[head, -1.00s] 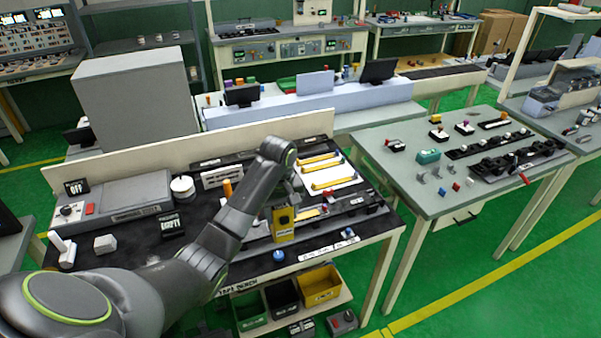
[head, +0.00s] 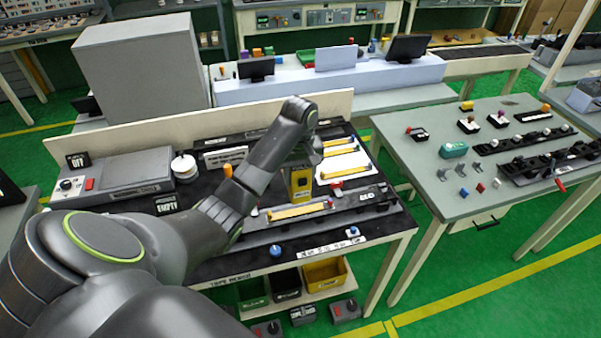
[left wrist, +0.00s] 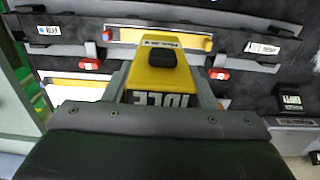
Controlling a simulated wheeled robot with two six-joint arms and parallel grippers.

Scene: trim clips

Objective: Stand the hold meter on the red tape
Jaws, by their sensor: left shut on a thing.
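The hold meter (head: 301,183) is a yellow block with a dark front panel. My left gripper (head: 301,166) is shut on it and holds it upright over the dark tape bench, behind the front yellow bar (head: 303,211). In the left wrist view the meter (left wrist: 160,72) sits between the fingers, and its display reads IDLE. Red pieces (left wrist: 88,64) and (left wrist: 218,73) show on either side of it there. A small red piece (head: 337,185) lies right of the meter in the head view. I cannot pick out the red tape for certain. My right gripper is out of view.
The tape bench (head: 225,262) also holds a white spool (head: 184,167), an orange cylinder (head: 228,171) and an EMPTY sign (head: 168,204). A second table (head: 430,185) stands at right across a gap.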

